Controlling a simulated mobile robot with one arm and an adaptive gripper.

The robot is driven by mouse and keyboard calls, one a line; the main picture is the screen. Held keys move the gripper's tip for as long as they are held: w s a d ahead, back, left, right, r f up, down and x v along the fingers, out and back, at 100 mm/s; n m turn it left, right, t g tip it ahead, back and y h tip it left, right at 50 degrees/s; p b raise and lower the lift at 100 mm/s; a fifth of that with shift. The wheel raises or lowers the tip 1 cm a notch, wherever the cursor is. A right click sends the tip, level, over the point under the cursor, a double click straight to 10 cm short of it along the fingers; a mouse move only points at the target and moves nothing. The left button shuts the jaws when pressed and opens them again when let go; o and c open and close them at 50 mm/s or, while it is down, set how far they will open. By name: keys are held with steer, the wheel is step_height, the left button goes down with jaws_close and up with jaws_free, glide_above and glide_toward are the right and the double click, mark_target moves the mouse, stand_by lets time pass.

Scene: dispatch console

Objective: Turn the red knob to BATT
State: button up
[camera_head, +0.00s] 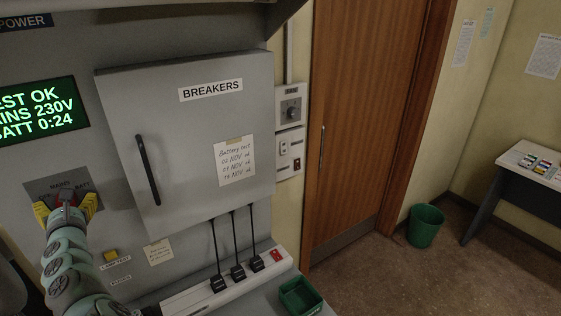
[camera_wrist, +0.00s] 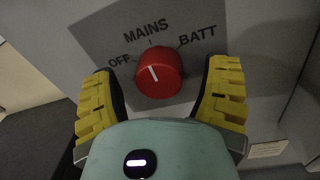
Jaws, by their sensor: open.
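The red knob (camera_wrist: 160,74) sits on a dark grey plate (camera_wrist: 112,32) marked OFF, MAINS and BATT. Its white line points up and slightly left, close to the MAINS mark. My gripper (camera_wrist: 166,92) is open, with one yellow finger on each side of the knob; gaps show on both sides. BATT is to the right of MAINS.
A closed BREAKERS cabinet door (camera_head: 190,100) with a black handle (camera_head: 147,170) stands out right of the plate. A green display (camera_head: 40,111) is above. A yellow button (camera_head: 110,255) is below right. A power strip (camera_head: 205,290) with several plugs lies on the desk.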

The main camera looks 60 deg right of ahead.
steer(key=shift+d, duration=0.1)
steer(key=shift+c, duration=0.3)
steer(key=c, duration=1.2)
steer(key=shift+f+m, duration=0.1)
steer(key=shift+m, duration=0.2)
steer(key=m+b, duration=0.3)
steer(key=m, duration=0.1)
steer(key=shift+f+m, duration=0.15)
steer(key=shift+m, duration=0.15)
steer(key=m+b, duration=0.3)
steer(key=m, duration=0.1)
steer(key=shift+m+b, duration=0.75)
steer(key=shift+m, duration=0.75)
